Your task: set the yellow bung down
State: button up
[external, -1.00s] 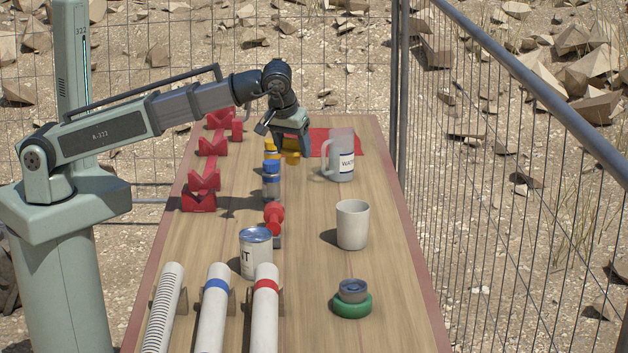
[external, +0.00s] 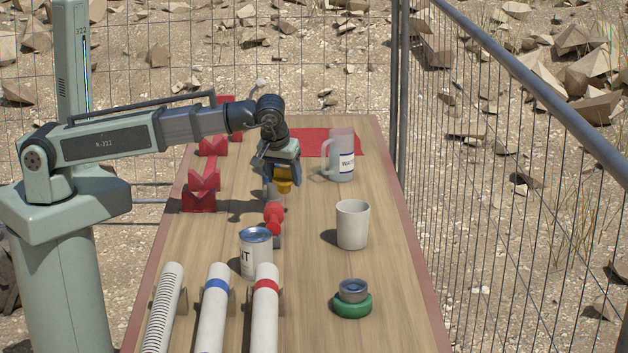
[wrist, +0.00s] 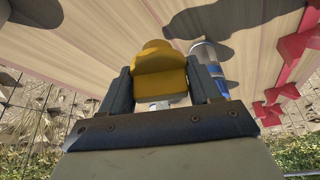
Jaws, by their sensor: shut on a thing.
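My gripper (external: 282,177) is shut on the yellow bung (external: 284,184); the bung also shows between the two dark fingers in the wrist view (wrist: 158,72). In the external view it is held over the left middle of the table, and appears to be clear of the wood. In the external view my gripper mostly hides that bottle. A red mat (external: 330,143) lies bare at the far end of the table.
A red-topped item (external: 273,214) lies in front of my gripper. A water jug (external: 341,158) and a white cup (external: 352,226) stand to the right, a paint can (external: 255,255) nearer. Red racks (external: 203,183) line the left edge.

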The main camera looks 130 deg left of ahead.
aim_at(283, 193)
jog(key=shift+f, duration=3.35)
jog(key=shift+f, duration=0.1)
jog(key=o, duration=1)
jog(key=shift+o, duration=0.2)
jog(key=v, duration=1.2)
